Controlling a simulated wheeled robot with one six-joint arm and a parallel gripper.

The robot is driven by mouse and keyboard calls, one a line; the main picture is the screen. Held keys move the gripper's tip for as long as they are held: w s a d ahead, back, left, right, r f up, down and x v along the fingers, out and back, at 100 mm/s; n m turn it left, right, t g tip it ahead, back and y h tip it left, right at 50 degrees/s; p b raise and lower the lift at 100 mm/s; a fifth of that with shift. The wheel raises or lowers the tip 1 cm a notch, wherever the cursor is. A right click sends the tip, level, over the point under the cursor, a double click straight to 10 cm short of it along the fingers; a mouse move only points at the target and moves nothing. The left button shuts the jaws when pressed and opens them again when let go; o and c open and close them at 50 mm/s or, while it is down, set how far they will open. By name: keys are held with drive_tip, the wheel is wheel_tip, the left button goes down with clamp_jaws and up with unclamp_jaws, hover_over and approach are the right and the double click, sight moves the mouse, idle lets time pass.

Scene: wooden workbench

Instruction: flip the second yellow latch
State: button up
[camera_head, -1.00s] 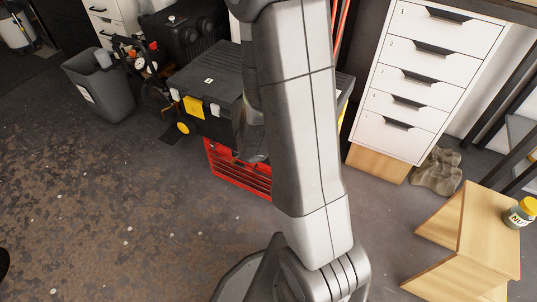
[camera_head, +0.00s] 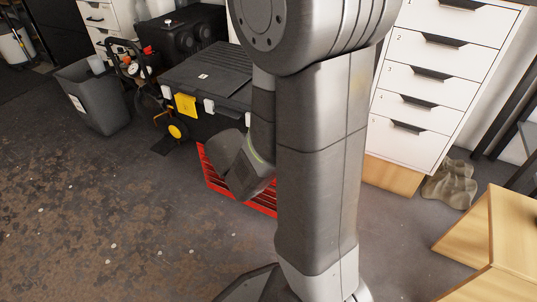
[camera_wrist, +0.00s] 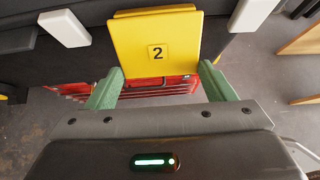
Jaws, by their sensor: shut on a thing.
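In the wrist view, the yellow latch (camera_wrist: 156,42) marked 2 is raised in front of the black toolbox, its flat face toward the camera. My gripper (camera_wrist: 161,73) has one green finger at each lower side edge of this latch and is shut on it. In the head view, the black toolbox (camera_head: 212,68) stands on a red drawer unit (camera_head: 215,178). Another yellow latch (camera_head: 185,105) shows on its front left. My arm hides the right part of the toolbox, the second latch and my fingertips there.
White clips (camera_wrist: 64,28) flank the latch in the wrist view. A grey bin (camera_head: 95,98) and a wheeled black machine (camera_head: 145,75) stand left. White drawers (camera_head: 432,85) and a wooden box (camera_head: 485,235) stand right. The floor at front left is clear.

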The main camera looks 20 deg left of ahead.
drive_tip(key=shift+w+d+f+t, duration=0.1)
drive_tip(key=shift+w+f+t, duration=0.25)
drive_tip(key=shift+t, duration=0.5)
drive_tip(key=shift+w+f+t, duration=0.3)
drive_tip(key=shift+f+t, duration=0.15)
drive_tip(key=shift+t, duration=0.45)
drive_tip(key=shift+w+d+f+t, duration=0.1)
drive_tip(key=shift+w+f+t, duration=0.25)
drive_tip(key=shift+t, duration=0.5)
drive_tip(key=o, duration=1)
drive_tip(key=shift+s+a, duration=0.1)
drive_tip(key=shift+s, duration=0.05)
drive_tip(key=s+a+r+p, duration=0.1)
drive_tip(key=s+p, duration=0.3)
drive_tip(key=s, duration=0.9)
drive_tip(key=shift+s+r, duration=0.15)
drive_tip(key=shift+r, duration=0.45)
